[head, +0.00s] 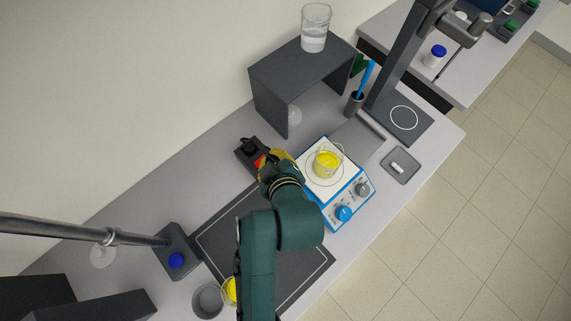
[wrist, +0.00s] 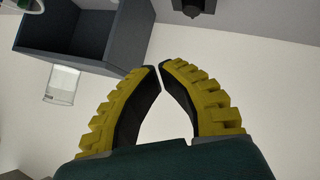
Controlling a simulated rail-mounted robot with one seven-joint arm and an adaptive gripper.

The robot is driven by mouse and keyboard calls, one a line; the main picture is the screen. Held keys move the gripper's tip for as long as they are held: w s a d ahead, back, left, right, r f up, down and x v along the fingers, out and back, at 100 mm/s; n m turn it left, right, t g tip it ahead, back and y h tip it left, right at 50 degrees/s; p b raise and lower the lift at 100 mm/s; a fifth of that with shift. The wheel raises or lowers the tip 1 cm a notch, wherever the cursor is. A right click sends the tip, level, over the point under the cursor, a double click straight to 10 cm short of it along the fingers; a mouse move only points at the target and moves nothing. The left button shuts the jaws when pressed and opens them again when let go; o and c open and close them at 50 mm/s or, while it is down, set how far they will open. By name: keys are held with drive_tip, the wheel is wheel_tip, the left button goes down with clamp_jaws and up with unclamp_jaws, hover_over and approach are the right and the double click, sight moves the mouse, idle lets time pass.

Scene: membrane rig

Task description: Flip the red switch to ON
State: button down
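The red switch (head: 259,161) shows as a small red patch on a dark box (head: 245,151) at the middle of the bench, left of the hotplate. My gripper (head: 272,158) has yellow ribbed fingers and is right beside the switch, partly covering it in the head view. I cannot tell whether they touch, or which way the switch is set. In the wrist view the fingertips (wrist: 160,66) come together with only a thin gap, and nothing is held between them. The red switch is not visible in the wrist view.
A blue and white hotplate (head: 318,190) with a beaker of yellow liquid (head: 327,162) stands close on the right. A dark shelf (head: 285,72) with a glass beaker (head: 315,28) on top stands behind. A dark mat (head: 232,240) lies in front, partly under my arm.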

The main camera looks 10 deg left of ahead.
drive_tip(key=shift+g, duration=0.3)
drive_tip(key=f, duration=0.1)
drive_tip(key=s+a+f, duration=0.1)
drive_tip(key=f+b, duration=0.1)
drive_tip(key=f, duration=0.1)
drive_tip(key=shift+s+a, duration=0.2)
drive_tip(key=shift+a, duration=0.05)
hover_over(264, 155)
drive_tip(key=s, duration=0.2)
wheel_tip(264, 155, down, 7)
drive_tip(key=shift+a+r+b, duration=0.1)
drive_tip(key=shift+r+b, duration=0.05)
drive_tip(key=shift+b, duration=0.2)
drive_tip(key=f, duration=0.2)
drive_tip(key=shift+w+d+f, duration=0.3)
drive_tip(key=shift+w+d, duration=0.05)
drive_tip(key=shift+d, duration=0.05)
drive_tip(key=shift+w+d+f, duration=0.1)
drive_tip(key=shift+w+f, duration=0.1)
drive_tip(key=shift+f, duration=0.25)
